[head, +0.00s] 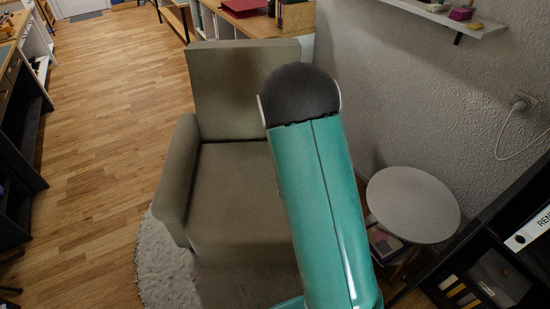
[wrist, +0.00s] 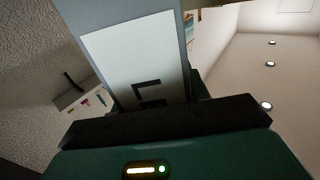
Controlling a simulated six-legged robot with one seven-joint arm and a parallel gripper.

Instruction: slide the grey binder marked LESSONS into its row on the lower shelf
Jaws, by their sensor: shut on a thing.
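My gripper (wrist: 165,122) shows in the wrist view as a dark bar above a teal body. It is shut on a grey binder (wrist: 135,55) with a large white label. One dark letter, which looks like an L, shows on the label; the rest of any word is out of view. In the head view my arm hides the gripper and the binder. A black shelf unit (head: 480,245) stands at the lower right of the head view. A white binder marked REN (head: 530,230) lies tilted on its upper part, cut by the frame edge.
Several dark and yellow-marked spines (head: 460,293) stand in the compartment below. A round side table (head: 412,205) stands close left of the shelf unit. An armchair (head: 235,190) fills the middle. A wall shelf (head: 450,18) is at top right. The wooden floor at left (head: 105,150) is clear.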

